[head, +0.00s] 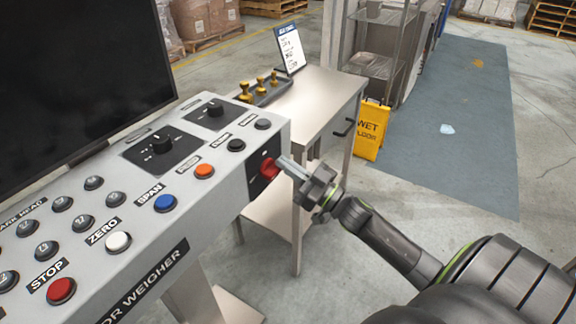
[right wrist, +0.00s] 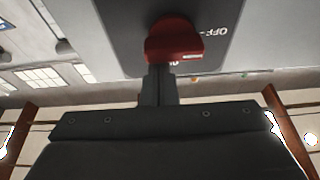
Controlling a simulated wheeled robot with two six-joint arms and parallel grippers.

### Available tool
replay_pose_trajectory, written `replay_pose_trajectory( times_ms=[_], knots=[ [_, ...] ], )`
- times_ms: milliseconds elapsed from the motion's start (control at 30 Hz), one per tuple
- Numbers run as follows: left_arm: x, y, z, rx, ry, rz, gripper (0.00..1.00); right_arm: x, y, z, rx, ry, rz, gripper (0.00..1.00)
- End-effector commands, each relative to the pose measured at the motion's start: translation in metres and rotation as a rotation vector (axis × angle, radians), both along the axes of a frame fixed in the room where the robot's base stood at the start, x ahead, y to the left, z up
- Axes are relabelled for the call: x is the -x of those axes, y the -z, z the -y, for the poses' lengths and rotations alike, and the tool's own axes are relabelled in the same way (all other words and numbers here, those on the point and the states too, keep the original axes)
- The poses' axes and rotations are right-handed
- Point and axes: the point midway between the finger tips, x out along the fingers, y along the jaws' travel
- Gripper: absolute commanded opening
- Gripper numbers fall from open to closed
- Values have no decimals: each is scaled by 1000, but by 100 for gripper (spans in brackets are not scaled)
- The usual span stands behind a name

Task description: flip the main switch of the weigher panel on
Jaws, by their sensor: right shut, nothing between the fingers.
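The weigher panel (head: 222,190) is a pale grey console filling the left of the head view. Its main switch (head: 269,168) is a red handle on a dark plate on the panel's right end. In the right wrist view the red switch (right wrist: 174,42) stands out from the dark plate (right wrist: 118,30), with OFF lettering to its right. My right gripper (head: 283,163) is shut and empty. Its fingertips (right wrist: 157,72) are right at the switch and overlap its lower edge in the wrist view; I cannot tell whether they touch. My left gripper is not in view.
The panel top carries a black screen (head: 80,80), knobs and coloured buttons, including a red stop button (head: 61,290). A steel table (head: 318,92) with a tray of brass weights stands behind. A yellow wet-floor sign (head: 371,130) is beyond. Floor to the right is clear.

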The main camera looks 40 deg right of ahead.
Motion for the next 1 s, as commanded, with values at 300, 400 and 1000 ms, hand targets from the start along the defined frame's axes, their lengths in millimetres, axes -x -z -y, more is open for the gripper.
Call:
replay_pose_trajectory(
  times_ms=[300,400,1000],
  knots=[
    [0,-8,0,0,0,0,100,0,0,1,-53,1,-22,0],
    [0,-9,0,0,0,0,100,0,0,1,-68,1,-28,0],
    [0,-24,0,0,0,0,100,-1,2,3,-181,2,-75,0]
  ],
)
